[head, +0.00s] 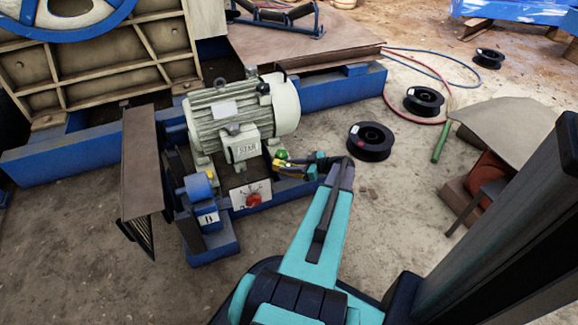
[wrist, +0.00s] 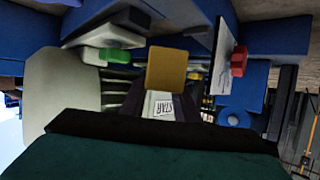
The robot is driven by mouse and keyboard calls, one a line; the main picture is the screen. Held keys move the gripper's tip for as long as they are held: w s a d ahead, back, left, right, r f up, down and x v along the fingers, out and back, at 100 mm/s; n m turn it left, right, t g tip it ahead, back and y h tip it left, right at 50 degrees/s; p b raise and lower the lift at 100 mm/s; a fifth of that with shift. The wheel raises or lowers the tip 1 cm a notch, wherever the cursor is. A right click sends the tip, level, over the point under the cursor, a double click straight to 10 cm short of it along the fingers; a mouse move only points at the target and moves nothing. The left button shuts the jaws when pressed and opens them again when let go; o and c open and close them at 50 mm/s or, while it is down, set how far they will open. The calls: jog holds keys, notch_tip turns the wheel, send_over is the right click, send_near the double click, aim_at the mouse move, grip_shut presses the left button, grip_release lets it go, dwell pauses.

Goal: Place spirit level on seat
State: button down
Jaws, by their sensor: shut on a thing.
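My gripper (head: 298,164) is beside the grey-green motor's right side, low over the blue frame, and is shut on a small yellow piece (head: 281,163), which I take to be the spirit level. In the wrist view the yellow piece (wrist: 166,68) shows as a flat, roughly square face in the middle. A green part (head: 283,153) shows next to it; in the wrist view a green part (wrist: 115,56) lies by a pale block to its left. Whether the yellow piece touches anything below is unclear. I cannot tell which surface is the seat.
The motor (head: 240,112) stands close to the left of my gripper. A white plate with a red knob (head: 253,199) and a blue block (head: 203,205) stand in front. A black spool (head: 370,141) lies on the floor to the right. Open floor lies between the spools and frame.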

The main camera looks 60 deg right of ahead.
send_over(289, 183)
jog(key=shift+a+f, duration=0.15)
jog(key=shift+f, duration=3)
jog(key=shift+f+b, duration=0.5)
jog(key=shift+f, duration=0.1)
jog(key=c, duration=1.3)
grip_release()
jog(key=p+v, duration=0.4)
jog(key=v, duration=0.9)
jog(key=shift+s+r, duration=0.2)
jog(key=shift+s, duration=0.15)
jog(key=shift+s, duration=0.1)
